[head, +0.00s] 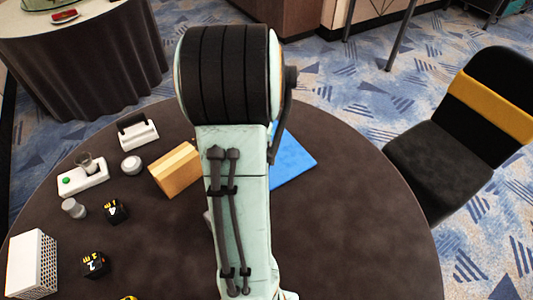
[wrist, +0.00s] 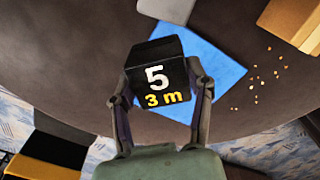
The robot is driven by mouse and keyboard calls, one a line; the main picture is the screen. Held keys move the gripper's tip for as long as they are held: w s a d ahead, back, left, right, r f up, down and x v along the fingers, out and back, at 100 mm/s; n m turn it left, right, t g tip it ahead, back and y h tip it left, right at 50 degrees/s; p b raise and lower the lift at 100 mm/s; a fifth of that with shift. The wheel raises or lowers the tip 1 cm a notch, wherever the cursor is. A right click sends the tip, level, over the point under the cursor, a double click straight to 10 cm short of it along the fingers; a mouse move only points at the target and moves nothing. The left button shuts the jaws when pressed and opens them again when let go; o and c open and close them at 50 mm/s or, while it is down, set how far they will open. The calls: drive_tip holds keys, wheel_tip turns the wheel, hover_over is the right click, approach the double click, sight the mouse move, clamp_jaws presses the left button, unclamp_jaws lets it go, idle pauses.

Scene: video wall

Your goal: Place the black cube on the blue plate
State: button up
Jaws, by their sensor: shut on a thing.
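A black cube (wrist: 158,62) marked "5" and "3 m" sits between the two fingers of my gripper (wrist: 158,84) in the wrist view. The gripper is shut on it. The blue plate (wrist: 226,76) lies behind the cube in that view, partly covered by it. I cannot tell how far the cube is above the plate. In the head view, the blue plate (head: 296,158) shows just right of my arm. My arm hides part of the plate, the gripper and the held cube there.
Two other black marked cubes (head: 116,210) (head: 95,264) stand at the table's left. A wooden block (head: 175,171), a white device (head: 82,178) and a white box (head: 32,262) are also there. Crumbs (wrist: 262,82) lie beside the plate. The table's right part is clear; a chair (head: 440,150) stands beyond.

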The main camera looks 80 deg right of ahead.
drive_tip(key=d+f, duration=0.3)
drive_tip(key=d, duration=0.1)
drive_tip(key=w+d+f, duration=0.1)
drive_tip(key=d+f, duration=0.2)
drive_tip(key=d, duration=0.1)
drive_tip(key=d+f, duration=0.3)
drive_tip(key=d, duration=0.2)
drive_tip(key=shift+w+d, duration=0.1)
drive_tip(key=shift+w, duration=0.05)
drive_tip(key=shift+w+d+f, duration=0.1)
drive_tip(key=shift+d+f, duration=0.3)
drive_tip(key=shift+f, duration=1.6)
drive_tip(key=o, duration=1.2)
drive_tip(key=shift+f, duration=0.15)
drive_tip(key=shift+c, duration=0.2)
